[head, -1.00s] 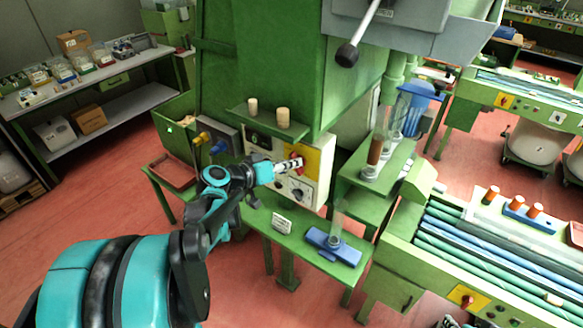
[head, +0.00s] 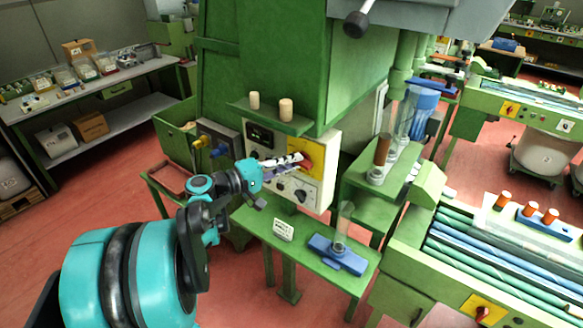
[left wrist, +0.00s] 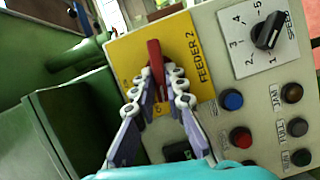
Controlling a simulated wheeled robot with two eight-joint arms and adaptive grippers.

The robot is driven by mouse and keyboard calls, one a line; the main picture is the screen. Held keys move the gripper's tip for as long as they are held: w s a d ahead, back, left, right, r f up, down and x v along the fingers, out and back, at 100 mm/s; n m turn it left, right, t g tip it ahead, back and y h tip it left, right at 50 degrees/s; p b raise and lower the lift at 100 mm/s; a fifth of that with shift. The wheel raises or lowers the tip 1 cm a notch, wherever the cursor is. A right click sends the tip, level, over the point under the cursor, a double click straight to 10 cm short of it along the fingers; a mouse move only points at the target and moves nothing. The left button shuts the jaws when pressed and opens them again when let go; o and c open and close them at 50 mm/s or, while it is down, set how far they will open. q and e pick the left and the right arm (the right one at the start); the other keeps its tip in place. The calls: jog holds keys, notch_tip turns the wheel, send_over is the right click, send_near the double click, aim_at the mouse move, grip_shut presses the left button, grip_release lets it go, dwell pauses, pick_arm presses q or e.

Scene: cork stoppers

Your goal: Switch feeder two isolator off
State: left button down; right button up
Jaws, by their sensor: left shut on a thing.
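The feeder two isolator is a red handle (left wrist: 155,62) on a yellow plate (left wrist: 188,42) lettered FEEDER 2. In the left wrist view the handle lies roughly parallel to that lettering. The small position marks are mostly hidden or too small to read. The yellow plate (head: 318,149) also shows in the head view, on the front of a cream control box. My left gripper (left wrist: 160,88) has its two jointed fingers shut on the handle, one on each side. It reaches the box from the left in the head view (head: 298,160). My right gripper is not in view.
Beside the plate are a black speed knob (left wrist: 267,36), a blue button (left wrist: 232,100) and a red button (left wrist: 240,137). A green shelf (head: 268,119) with two corks juts out above the box. A green bench (head: 300,262) with a blue fixture stands below.

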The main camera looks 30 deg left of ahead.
pick_arm(q)
jog(key=shift+f+n+b, duration=0.15)
jog(key=shift+n+b, duration=0.3)
jog(key=shift+n, duration=0.25)
jog(key=c, duration=1.6)
grip_release()
jog(key=shift+w, duration=0.1)
jog(key=shift+o, duration=0.2)
jog(key=v, duration=1.2)
jog(key=shift+f, duration=0.3)
